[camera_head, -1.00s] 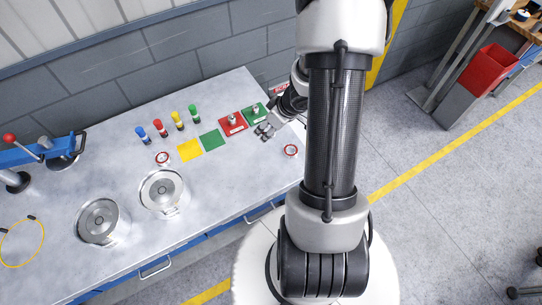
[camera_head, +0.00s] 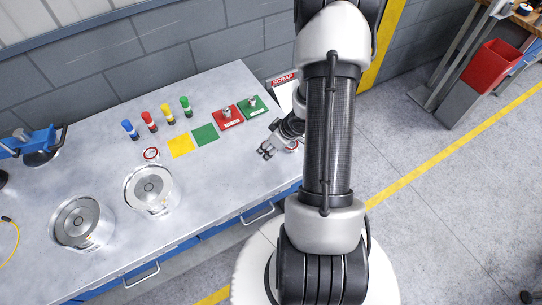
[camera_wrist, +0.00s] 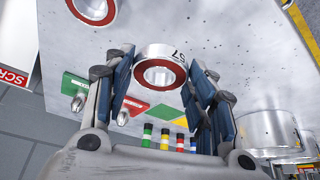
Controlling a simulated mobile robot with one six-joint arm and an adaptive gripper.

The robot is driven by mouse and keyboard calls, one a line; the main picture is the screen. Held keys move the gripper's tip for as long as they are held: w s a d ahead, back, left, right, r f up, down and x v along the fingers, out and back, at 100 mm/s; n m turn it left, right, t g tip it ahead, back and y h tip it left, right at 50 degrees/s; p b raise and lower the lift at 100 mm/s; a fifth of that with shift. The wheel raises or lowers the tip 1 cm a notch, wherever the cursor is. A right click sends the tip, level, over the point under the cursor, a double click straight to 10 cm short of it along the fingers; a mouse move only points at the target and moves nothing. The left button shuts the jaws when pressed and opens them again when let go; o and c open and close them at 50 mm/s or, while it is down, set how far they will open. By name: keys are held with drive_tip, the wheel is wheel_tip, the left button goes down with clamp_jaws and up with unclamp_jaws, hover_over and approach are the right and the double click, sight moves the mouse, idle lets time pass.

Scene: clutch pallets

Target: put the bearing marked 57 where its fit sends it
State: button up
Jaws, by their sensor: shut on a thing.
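My gripper (camera_head: 266,153) is over the right part of the bench. I cannot make this bearing out in the head view. A red plate with a metal post (camera_head: 227,122) and a green plate with a post (camera_head: 253,112) stand beyond the gripper. A flat yellow square (camera_head: 180,146) and a flat green square (camera_head: 205,134) lie left of them. Their labels are too small to read.
Another bearing (camera_head: 151,154) lies by the yellow square; one (camera_wrist: 92,8) lies near the bench's right end. Blue, red, yellow and green plugs (camera_head: 149,121) stand behind. Two metal housings (camera_head: 150,187) are at the left. A SCRAP sign (camera_head: 284,79) is beyond the right end.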

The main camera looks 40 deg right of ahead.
sight(271, 160)
drive_tip(key=shift+f+b, duration=1.15)
drive_tip(key=shift+f, duration=0.85)
drive_tip(key=shift+f+b, duration=0.4)
drive_tip(key=shift+f, duration=0.25)
drive_tip(key=o, duration=1.4)
drive_tip(key=shift+c, duration=0.2)
